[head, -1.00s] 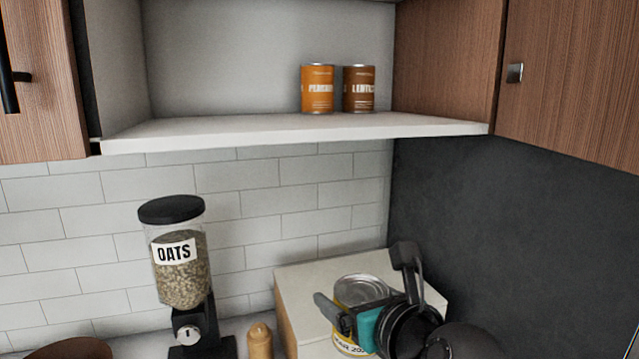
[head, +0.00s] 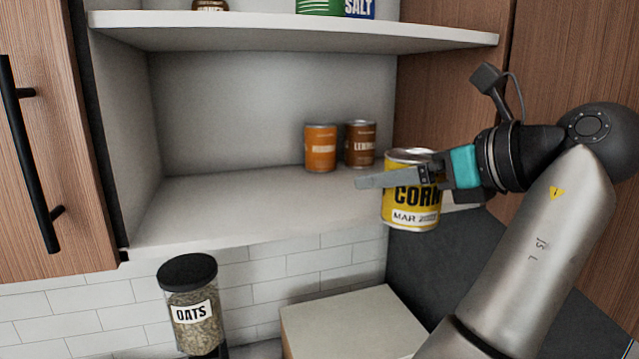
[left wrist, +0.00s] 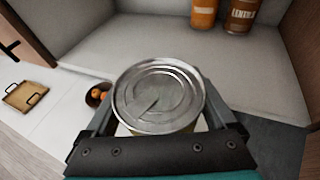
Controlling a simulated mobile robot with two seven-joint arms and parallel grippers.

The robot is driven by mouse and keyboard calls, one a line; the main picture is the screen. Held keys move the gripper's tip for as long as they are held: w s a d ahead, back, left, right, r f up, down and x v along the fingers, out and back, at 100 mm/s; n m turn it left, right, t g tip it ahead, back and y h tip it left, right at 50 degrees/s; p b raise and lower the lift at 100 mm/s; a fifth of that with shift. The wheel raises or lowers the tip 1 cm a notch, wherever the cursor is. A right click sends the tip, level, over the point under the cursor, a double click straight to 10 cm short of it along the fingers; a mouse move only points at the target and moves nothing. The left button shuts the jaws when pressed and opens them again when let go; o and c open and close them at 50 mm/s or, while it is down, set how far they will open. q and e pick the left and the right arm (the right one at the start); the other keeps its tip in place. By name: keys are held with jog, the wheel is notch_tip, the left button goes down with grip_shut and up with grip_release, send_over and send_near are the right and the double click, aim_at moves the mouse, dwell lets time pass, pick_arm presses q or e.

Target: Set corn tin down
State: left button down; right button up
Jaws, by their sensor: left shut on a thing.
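The yellow corn tin (head: 408,214) is upright in my left gripper (head: 398,180) in the head view. The gripper is shut around the tin's sides; the far finger is mostly hidden. The tin is held in the air at the right front edge of the lower open shelf (head: 220,212), with no contact with the shelf visible. In the left wrist view the tin's silver lid (left wrist: 158,96) sits between both fingers, with the shelf beyond it. My right gripper is not in view.
An orange tin (head: 320,148) and a brown lentils tin (head: 360,144) stand at the shelf's back right. The shelf's left and middle are bare. An upper shelf (head: 290,27) is overhead. Below are a box (head: 350,325) and an oats dispenser (head: 192,310).

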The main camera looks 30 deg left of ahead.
pick_arm(q)
jog(key=w+a, duration=0.1)
jog(key=a, duration=0.4)
jog(key=w+a, duration=0.2)
jog(key=a, duration=0.4)
jog(key=w+a, duration=0.2)
jog(key=a, duration=0.4)
jog(key=shift+w+r, duration=0.25)
jog(key=shift+r, duration=0.05)
jog(key=shift+f, duration=1.8)
jog(key=shift+f, duration=0.1)
grip_release()
jog(key=b+v, duration=0.2)
jog(key=v, duration=1)
